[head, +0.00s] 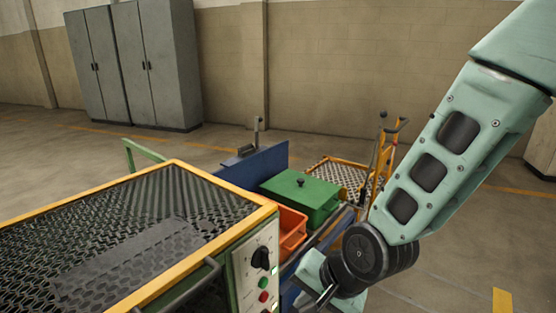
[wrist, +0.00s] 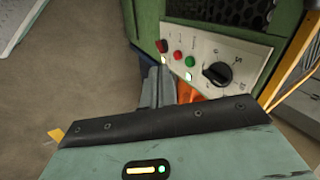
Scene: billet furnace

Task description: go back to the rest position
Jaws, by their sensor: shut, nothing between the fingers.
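My gripper (wrist: 157,88) shows in the wrist view as grey fingers, shut and empty, beyond the dark edge of my wrist housing. The fingers lie in front of the lower left of the furnace's control panel (wrist: 215,55); I cannot tell whether they touch anything. The panel carries a black knob (wrist: 217,74), a red button (wrist: 178,56) and a green button (wrist: 190,61), with small lit lamps. In the head view my arm comes down from the upper right, and its wrist end is low, right of the panel (head: 240,262). The fingertips are not clear there.
The furnace's yellow-edged mesh top (head: 110,240) fills the lower left. A green lidded box (head: 300,197) and an orange bin (head: 291,230) stand between it and my arm. Behind are a yellow trolley (head: 340,173) and grey cabinets (head: 135,65). Open floor lies at the right.

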